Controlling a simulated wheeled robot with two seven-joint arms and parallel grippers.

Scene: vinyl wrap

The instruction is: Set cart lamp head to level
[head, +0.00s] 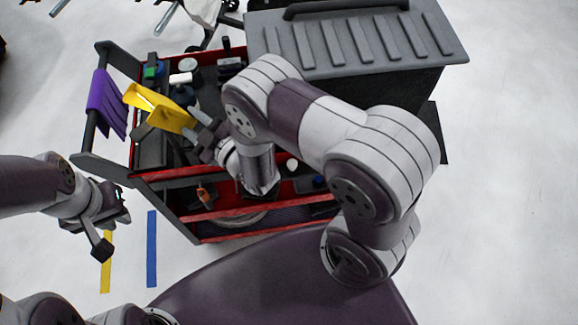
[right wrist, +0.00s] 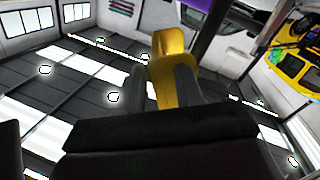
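The yellow lamp head (head: 160,108) is above the left part of the red and black tool cart (head: 185,175). It looks tilted in the head view. My right gripper (head: 196,132) reaches over the cart to its near right end. In the right wrist view the yellow lamp head (right wrist: 170,55) stands between my two fingers (right wrist: 163,88), which appear closed on its lower part. The lamp's arm or mount is mostly hidden. My left gripper (head: 114,228) is open and empty, left of the cart and above the floor.
A purple cloth (head: 107,103) hangs on the cart's left handle. Bottles and small tools fill the cart's top tray. A grey ribbed case (head: 360,45) stands at the cart's right. Yellow and blue floor strips (head: 152,248) lie at the near left. Floor at the right is clear.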

